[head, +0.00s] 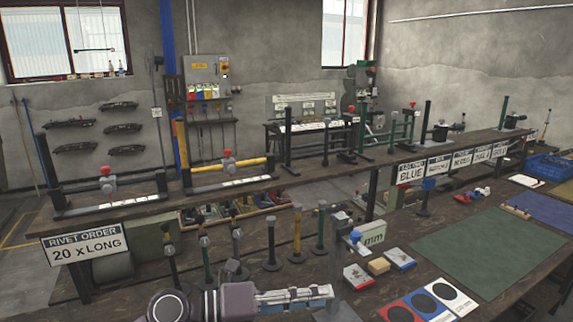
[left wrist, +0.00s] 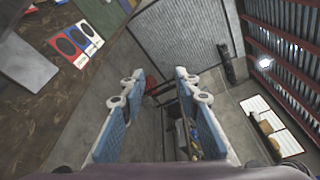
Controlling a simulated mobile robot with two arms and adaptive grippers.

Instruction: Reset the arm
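My left gripper (head: 330,292) reaches in from the bottom left of the head view, pointing right over the front of the workbench. In the left wrist view, the left gripper (left wrist: 159,78) has its two blue-padded fingers wide apart with nothing between them. My left arm's dark, rounded wrist links show at the bottom of the head view. My right gripper is in neither view.
The wooden bench carries black, green and yellow posts (head: 297,235), small boxes (head: 357,277), a green mat (head: 474,250) and colored cards (head: 428,304). A blue crate (head: 549,166) sits far right.

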